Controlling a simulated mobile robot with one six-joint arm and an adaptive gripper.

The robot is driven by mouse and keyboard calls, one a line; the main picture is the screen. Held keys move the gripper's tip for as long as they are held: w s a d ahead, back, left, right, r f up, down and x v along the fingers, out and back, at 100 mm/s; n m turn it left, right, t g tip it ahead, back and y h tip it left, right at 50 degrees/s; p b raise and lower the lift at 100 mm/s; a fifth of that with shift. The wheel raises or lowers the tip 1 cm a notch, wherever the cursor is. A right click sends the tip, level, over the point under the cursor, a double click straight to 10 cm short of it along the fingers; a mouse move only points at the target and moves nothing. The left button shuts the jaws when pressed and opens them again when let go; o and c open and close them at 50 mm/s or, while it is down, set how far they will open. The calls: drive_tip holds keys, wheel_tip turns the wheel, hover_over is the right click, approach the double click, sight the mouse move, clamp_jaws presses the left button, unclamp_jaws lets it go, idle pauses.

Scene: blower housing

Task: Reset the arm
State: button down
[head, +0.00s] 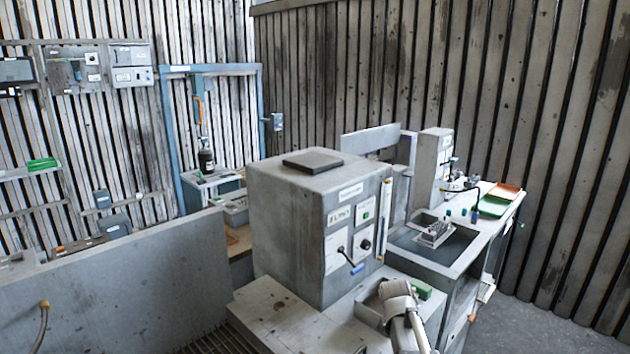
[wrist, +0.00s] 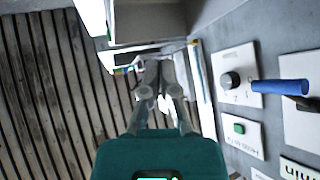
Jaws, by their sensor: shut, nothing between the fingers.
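My arm (head: 400,305) shows at the bottom of the head view, in front of the grey cabinet (head: 305,215). The gripper's fingertips are not clearly visible there. In the wrist view my gripper (wrist: 160,68) points away from the camera, with its fingers together and nothing held. A panel with a black knob (wrist: 231,81), a green button (wrist: 239,128) and a blue-handled lever (wrist: 280,87) lies to the right of the gripper. The gripper looks apart from these controls.
A bench (head: 455,268) with a sunken tray area and a small metal part (head: 436,233) stands right of the cabinet. Green and orange trays (head: 503,198) lie at its far end. A low grey wall (head: 130,295) stands at left. Floor at the right (head: 545,325) is clear.

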drive_tip(key=s+a+f+n+g, duration=0.1)
drive_tip(key=s, duration=0.3)
drive_tip(key=s+a+f+n+g+y, duration=0.1)
drive_tip(key=s+f+g, duration=0.1)
drive_tip(key=s, duration=0.2)
drive_tip(key=s+a+f+g, duration=0.1)
drive_tip(key=s+f+g, duration=0.1)
drive_tip(key=s, duration=0.2)
drive_tip(key=shift+s+a+n, duration=0.1)
drive_tip(key=shift+s+n, duration=0.15)
drive_tip(key=shift+n, duration=0.15)
drive_tip(key=s+a+f+n+g+y, duration=0.1)
drive_tip(key=s+a+n+g, duration=0.2)
drive_tip(key=s, duration=0.8)
drive_tip(key=shift+s+a+f+g+y, duration=0.15)
drive_tip(key=shift+s+f+g+y, duration=0.2)
drive_tip(key=shift+g, duration=0.35)
drive_tip(key=shift+w+r, duration=0.1)
drive_tip(key=shift+w, duration=0.05)
